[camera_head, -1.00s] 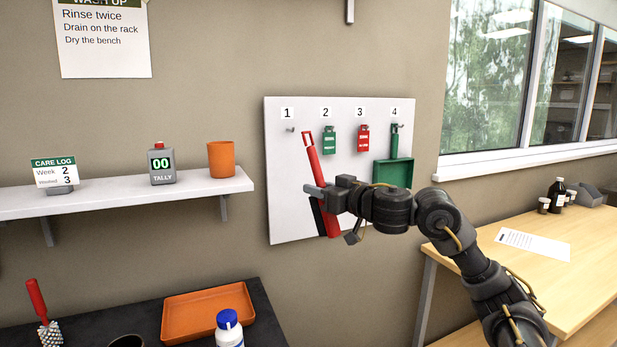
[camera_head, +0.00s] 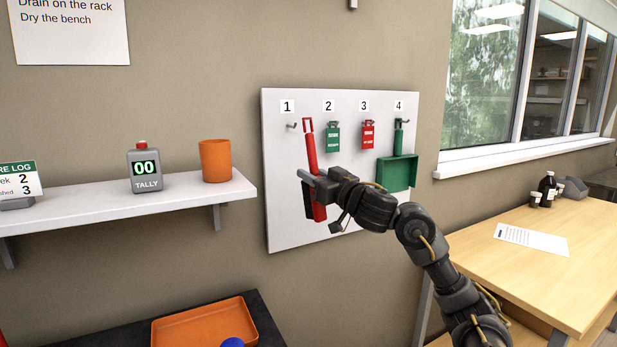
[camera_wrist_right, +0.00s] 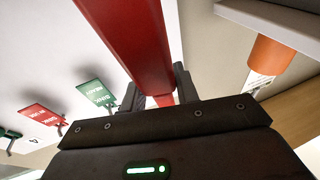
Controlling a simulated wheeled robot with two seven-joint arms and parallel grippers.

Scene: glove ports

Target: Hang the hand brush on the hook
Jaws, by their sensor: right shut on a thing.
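The hand brush (camera_head: 311,153) is red with a loop at the top of its handle and dark bristles low on its left side. It stands nearly upright in front of the white board. My right gripper (camera_head: 314,181) is shut on its lower handle; the wrist view shows the red handle (camera_wrist_right: 132,40) between the fingers. The hook (camera_head: 292,126) under number 1 is bare. The brush's loop is just right of this hook in the picture and apart from it. Its depth from the board is hard to tell. My left gripper is not in view.
Green (camera_head: 333,138) and red (camera_head: 368,135) tags hang under numbers 2 and 3, and a green dustpan (camera_head: 398,172) under 4. A shelf (camera_head: 120,208) at left bears a tally counter (camera_head: 145,168) and orange cup (camera_head: 215,161). A wooden bench (camera_head: 560,270) is at right.

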